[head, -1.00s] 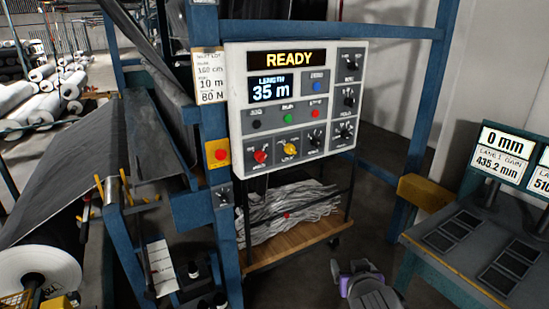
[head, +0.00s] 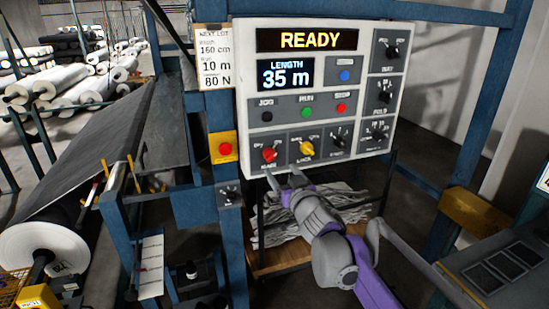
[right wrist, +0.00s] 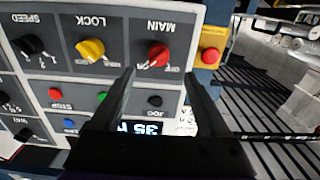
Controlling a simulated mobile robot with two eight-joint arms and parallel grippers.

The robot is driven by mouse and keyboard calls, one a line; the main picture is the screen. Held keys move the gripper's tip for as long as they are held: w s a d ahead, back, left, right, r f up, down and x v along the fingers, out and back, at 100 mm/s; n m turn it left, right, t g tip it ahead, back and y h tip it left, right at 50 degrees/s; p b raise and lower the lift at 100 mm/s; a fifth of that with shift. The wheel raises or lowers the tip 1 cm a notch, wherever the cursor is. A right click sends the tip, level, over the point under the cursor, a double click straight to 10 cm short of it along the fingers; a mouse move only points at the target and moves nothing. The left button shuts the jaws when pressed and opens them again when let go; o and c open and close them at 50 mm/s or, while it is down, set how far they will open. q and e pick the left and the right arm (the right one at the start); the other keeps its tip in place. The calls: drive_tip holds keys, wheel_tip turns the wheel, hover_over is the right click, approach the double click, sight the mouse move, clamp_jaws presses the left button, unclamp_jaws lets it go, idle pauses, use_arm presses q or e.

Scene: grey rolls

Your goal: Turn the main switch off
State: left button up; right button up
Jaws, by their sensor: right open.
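The main switch (head: 269,155) is a red knob at the lower left of the control panel (head: 243,100). In the right wrist view the red knob (right wrist: 158,54) shows upside down under the word MAIN. Its pale pointer line seems to slant away from the side of the red push button, but the small labels are hard to read. My right gripper (head: 281,172) is open and empty, just below and in front of the knob. In the right wrist view its two fingers (right wrist: 158,75) point at the knob, one to each side, apparently not touching it. My left gripper is not in view.
The yellow lock knob (head: 306,149) is right beside the main switch. A red push button on a yellow plate (head: 224,148) is to its left. A blue frame post (head: 232,250) stands below left. The display (head: 306,40) reads READY.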

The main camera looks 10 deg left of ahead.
sight(273, 158)
drive_tip(key=p+x, duration=0.1)
drive_tip(key=x, duration=0.7)
drive_tip(key=shift+w+a+p, duration=0.2)
drive_tip(key=shift+w+p, duration=0.15)
clamp_jaws()
